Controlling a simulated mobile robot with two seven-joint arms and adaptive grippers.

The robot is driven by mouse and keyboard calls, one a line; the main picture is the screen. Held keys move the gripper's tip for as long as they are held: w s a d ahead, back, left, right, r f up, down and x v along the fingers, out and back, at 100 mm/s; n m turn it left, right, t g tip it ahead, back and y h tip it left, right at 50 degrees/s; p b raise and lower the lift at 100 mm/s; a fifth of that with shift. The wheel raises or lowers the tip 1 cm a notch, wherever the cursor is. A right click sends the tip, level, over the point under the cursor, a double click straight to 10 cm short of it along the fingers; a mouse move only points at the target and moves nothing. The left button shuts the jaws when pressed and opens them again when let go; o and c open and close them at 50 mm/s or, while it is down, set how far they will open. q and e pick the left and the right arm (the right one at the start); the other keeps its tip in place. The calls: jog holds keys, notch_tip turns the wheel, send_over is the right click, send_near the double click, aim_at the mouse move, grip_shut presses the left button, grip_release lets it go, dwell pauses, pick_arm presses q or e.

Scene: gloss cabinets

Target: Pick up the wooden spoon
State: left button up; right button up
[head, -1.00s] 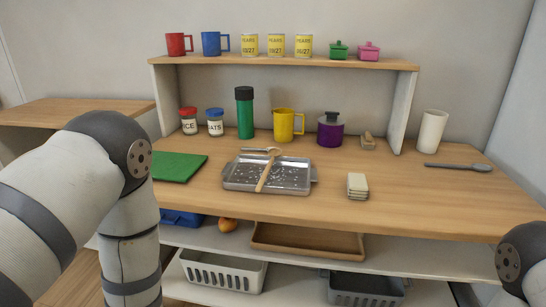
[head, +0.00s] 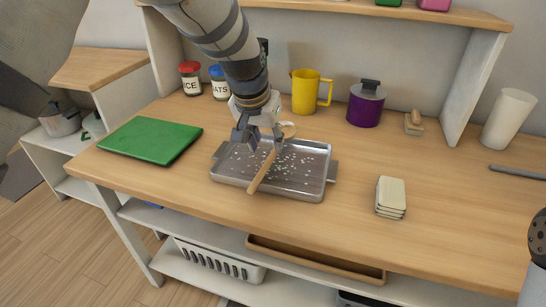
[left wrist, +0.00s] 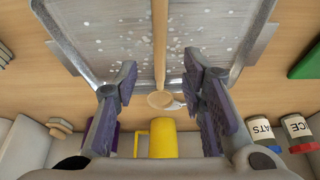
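The wooden spoon (head: 262,172) lies slanting across a metal tray (head: 331,178), its handle toward the front edge and its bowl (head: 288,129) at the back rim. My left gripper (head: 258,143) is above the back part of the tray, pointing down, and partly hides the spoon. In the left wrist view my left gripper (left wrist: 160,72) is open and empty, with one finger on each side of the wooden spoon (left wrist: 160,38). I cannot tell exactly how high the fingertips are above it. My right gripper is not in view.
White bits are scattered in the tray. A green board (head: 150,140) lies left; a yellow mug (head: 305,92) and purple pot (head: 366,104) stand behind. Stacked pale tiles (head: 391,196) and a white cup (head: 509,118) are right. The shelf (head: 370,9) overhangs the back.

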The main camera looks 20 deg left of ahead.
aim_at(271, 156)
pick_arm(q)
jog(key=x, duration=0.5)
jog(key=shift+w+f+b, duration=0.25)
jog(key=shift+w+b, duration=0.1)
jog(key=shift+r, duration=0.1)
jog(key=shift+c, duration=0.6)
grip_shut()
